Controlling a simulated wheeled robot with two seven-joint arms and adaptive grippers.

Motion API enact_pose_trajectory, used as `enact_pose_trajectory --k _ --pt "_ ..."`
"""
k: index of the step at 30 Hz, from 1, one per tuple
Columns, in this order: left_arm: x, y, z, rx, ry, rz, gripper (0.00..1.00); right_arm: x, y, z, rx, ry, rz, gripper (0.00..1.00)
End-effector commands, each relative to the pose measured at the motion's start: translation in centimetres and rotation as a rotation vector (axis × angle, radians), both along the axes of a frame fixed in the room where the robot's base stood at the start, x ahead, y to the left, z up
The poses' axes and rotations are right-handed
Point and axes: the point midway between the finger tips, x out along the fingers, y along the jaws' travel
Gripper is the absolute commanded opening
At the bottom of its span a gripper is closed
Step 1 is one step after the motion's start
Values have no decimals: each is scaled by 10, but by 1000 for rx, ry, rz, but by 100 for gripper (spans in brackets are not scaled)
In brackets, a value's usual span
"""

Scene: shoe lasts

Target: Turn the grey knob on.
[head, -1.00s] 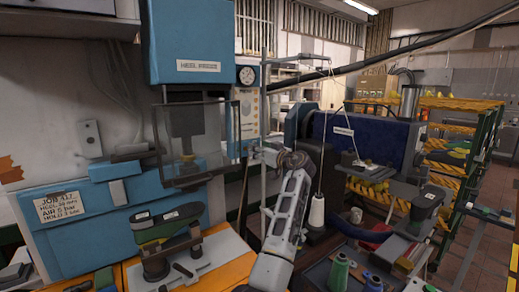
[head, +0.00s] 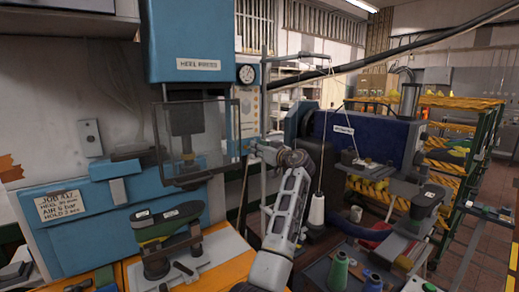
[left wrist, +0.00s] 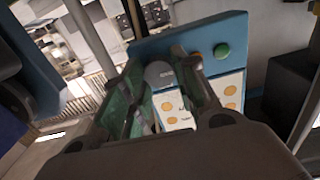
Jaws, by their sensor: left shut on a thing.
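The grey knob (left wrist: 158,74) is a round grey piece on the blue control panel (left wrist: 150,47) in the left wrist view. A green button (left wrist: 222,50) and an orange button sit to its right on the panel. My left gripper (left wrist: 160,68) has its two fingers on either side of the knob, shut on it. In the head view my left gripper (head: 256,148) is at the lower part of the press's side panel (head: 249,112), below the gauge. The knob is hidden there behind the gripper. My right gripper is not in view.
The blue heel press (head: 185,45) with a clear guard (head: 205,140) stands left of my arm. A shoe last (head: 168,222) sits on a stand below it. A thin metal stand and a white thread cone (head: 316,210) are close on the right.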

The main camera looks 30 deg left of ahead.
Motion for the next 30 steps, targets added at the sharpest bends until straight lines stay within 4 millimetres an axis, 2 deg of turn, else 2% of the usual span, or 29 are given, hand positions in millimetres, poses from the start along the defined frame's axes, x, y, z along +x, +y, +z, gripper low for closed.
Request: enact_pose_trajectory --k 11,17,26,30 --pt "0 0 1 62 143 0 5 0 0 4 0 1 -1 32" --pt "1 0 2 120 279 0 5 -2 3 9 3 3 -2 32" --pt "2 0 3 215 513 0 5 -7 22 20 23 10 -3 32" --pt "2 -1 3 262 622 0 5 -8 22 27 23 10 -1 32"
